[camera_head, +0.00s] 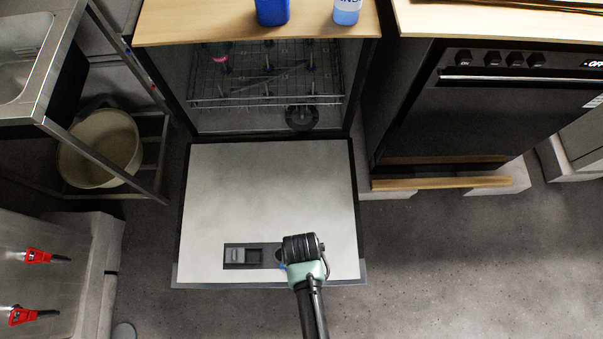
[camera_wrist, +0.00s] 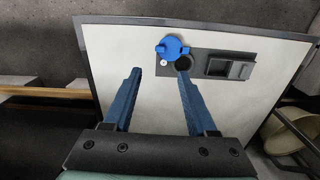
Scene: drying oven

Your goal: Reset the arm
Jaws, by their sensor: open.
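My gripper (camera_wrist: 159,76) is open, with two blue fingers apart and nothing between them. In the head view my gripper (camera_head: 300,250) is over the near right part of the lowered dishwasher door (camera_head: 270,190), and its fingers are mostly hidden. The wrist view shows the door's pale inner face (camera_wrist: 225,110) beyond the fingers. A grey dispenser panel (camera_wrist: 218,65) is set in it, with a rectangular compartment and a dark round opening. A blue round cap (camera_wrist: 171,47) lies beside the opening, near the fingertips. Whether a finger touches the panel I cannot tell.
The dishwasher's wire rack (camera_head: 265,100) is inside its cavity. Blue bottles (camera_head: 272,12) stand on the counter above. An oven (camera_head: 490,105) is at the right. A metal sink stand (camera_head: 90,140) with a beige bucket (camera_head: 100,150) is at the left. Floor at the right is clear.

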